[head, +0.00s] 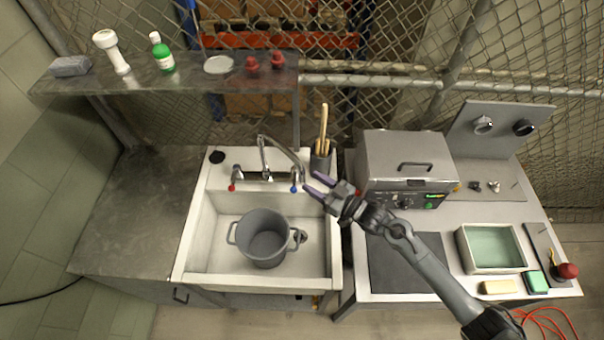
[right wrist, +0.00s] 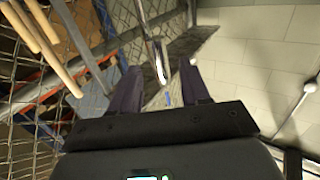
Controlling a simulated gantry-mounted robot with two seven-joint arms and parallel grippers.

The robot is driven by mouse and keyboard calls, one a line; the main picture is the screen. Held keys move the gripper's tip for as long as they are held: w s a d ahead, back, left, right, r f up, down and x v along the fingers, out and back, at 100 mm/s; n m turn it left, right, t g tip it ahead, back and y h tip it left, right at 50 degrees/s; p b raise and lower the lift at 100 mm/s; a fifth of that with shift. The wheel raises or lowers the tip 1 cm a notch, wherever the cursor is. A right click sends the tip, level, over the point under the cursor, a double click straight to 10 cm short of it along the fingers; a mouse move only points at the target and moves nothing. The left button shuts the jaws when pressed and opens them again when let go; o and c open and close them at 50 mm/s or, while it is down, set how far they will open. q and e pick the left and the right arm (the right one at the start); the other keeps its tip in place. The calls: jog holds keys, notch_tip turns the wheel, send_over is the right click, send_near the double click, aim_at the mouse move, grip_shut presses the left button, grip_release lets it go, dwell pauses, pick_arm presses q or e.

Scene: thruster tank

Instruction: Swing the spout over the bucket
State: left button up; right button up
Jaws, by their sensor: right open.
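The chrome spout (head: 283,151) rises from the tap at the back of the white sink (head: 205,235) and points to the right, its end near the blue-marked handle. The grey two-handled bucket (head: 265,238) stands in the basin, in front of the tap and left of the spout's end. My right gripper (head: 311,184) is open, its purple fingers just right of the spout's end. In the right wrist view the spout (right wrist: 155,48) shows between the open fingers (right wrist: 160,80); I cannot tell whether they touch it. My left gripper is not in view.
A holder with wooden-handled tools (head: 321,158) stands close behind my right gripper. A metal box appliance (head: 405,160) is to its right. A shelf (head: 195,75) with a green bottle (head: 162,55) runs behind the sink. The left counter (head: 145,205) is clear.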

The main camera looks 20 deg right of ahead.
aim_at(302, 176)
jog(key=shift+x, duration=2.65)
grip_shut()
